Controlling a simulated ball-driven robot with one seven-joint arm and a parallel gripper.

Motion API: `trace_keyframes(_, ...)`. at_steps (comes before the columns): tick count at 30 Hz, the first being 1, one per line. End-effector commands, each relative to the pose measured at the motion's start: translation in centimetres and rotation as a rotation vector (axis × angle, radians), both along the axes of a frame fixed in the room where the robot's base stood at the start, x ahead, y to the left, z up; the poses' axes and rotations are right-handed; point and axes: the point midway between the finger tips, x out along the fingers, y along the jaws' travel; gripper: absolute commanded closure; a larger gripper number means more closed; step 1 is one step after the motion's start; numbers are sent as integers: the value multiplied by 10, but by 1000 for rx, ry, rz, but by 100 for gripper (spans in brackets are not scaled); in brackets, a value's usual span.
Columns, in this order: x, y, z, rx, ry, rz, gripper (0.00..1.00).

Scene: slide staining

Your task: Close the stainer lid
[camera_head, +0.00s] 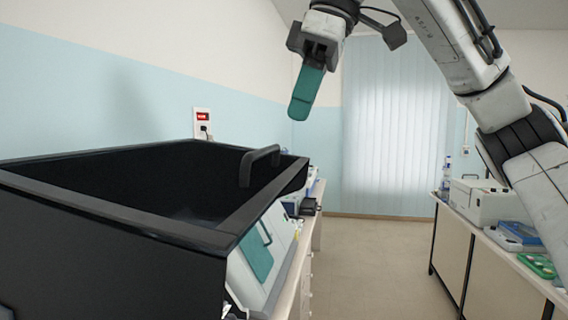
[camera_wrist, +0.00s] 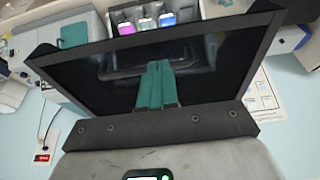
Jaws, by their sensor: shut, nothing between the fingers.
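The stainer lid (camera_head: 120,215) is a large black, hollow-looking cover filling the lower left of the head view, with a black bar handle (camera_head: 260,165) on its right side. It stands raised. My gripper (camera_head: 299,112) has teal fingers, shut and empty, pointing down above and beyond the lid's far right end. In the wrist view the gripper (camera_wrist: 155,68) overlaps the dark panel; I see no clear contact.
Containers with pink (camera_wrist: 126,29) and blue (camera_wrist: 166,20) parts show beyond the lid. A bench with a white device (camera_head: 487,203) stands at right. The floor (camera_head: 370,250) between is clear.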

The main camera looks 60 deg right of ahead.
Motion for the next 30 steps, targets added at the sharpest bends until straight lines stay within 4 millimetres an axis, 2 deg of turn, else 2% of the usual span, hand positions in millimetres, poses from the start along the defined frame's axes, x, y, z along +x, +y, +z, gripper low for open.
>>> trace_keyframes(6, 14, 5, -42, 3, 1, 4, 100)
trace_keyframes(15, 21, 7, -79, 1, -1, 1, 100)
trace_keyframes(21, 22, 8, -88, 0, -1, 0, 100)
trace_keyframes(30, 22, 8, -89, 0, -1, 0, 100)
